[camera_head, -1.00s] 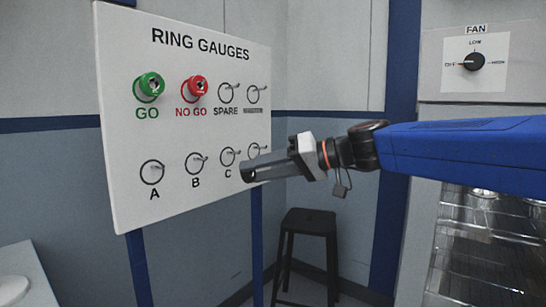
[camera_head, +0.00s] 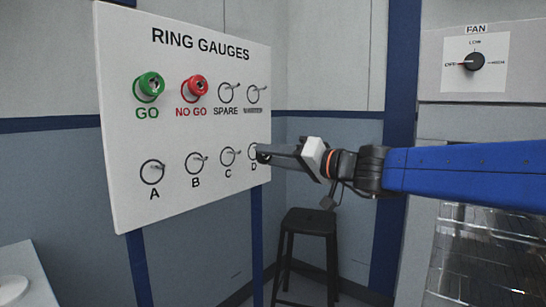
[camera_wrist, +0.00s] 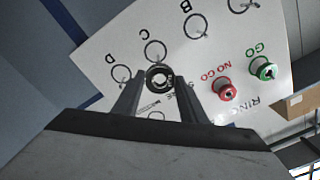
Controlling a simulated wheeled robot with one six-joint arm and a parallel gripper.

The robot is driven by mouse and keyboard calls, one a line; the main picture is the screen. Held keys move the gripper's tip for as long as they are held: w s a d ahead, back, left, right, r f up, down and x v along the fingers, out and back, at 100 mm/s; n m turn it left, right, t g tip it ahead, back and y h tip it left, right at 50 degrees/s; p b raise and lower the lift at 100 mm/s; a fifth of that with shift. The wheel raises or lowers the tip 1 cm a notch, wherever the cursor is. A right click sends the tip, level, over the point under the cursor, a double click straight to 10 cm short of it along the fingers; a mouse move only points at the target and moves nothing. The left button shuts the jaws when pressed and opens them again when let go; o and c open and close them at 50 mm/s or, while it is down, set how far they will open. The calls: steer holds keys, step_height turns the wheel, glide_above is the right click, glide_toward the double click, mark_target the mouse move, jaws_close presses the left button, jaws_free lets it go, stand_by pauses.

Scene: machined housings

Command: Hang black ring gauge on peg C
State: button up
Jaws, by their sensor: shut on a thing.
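In the wrist view the black ring gauge (camera_wrist: 158,77) is held between the fingertips of my gripper (camera_wrist: 160,86), its bore showing. In the head view my gripper (camera_head: 264,154) is in front of the board's right edge, partly covering peg D; the gauge is hard to make out there against the dark fingers. Peg C (camera_head: 228,156) is bare, with a black circle around it, just left of my gripper. In the wrist view peg C (camera_wrist: 154,51) is above the gauge, and the gauge is apart from it.
The white board (camera_head: 185,125) also has a green gauge (camera_head: 149,87) on GO and a red gauge (camera_head: 194,88) on NO GO. Pegs A (camera_head: 152,172), B (camera_head: 196,162) and SPARE (camera_head: 227,93) are bare. A black stool (camera_head: 310,222) stands below my arm.

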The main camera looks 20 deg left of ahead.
steer(key=x, duration=1)
steer(key=shift+a+f, duration=0.3)
steer(key=shift+f, duration=0.1)
stand_by(1.0)
steer(key=shift+w, duration=0.1)
stand_by(0.5)
steer(key=o, duration=1.2)
steer(key=shift+o, duration=0.2)
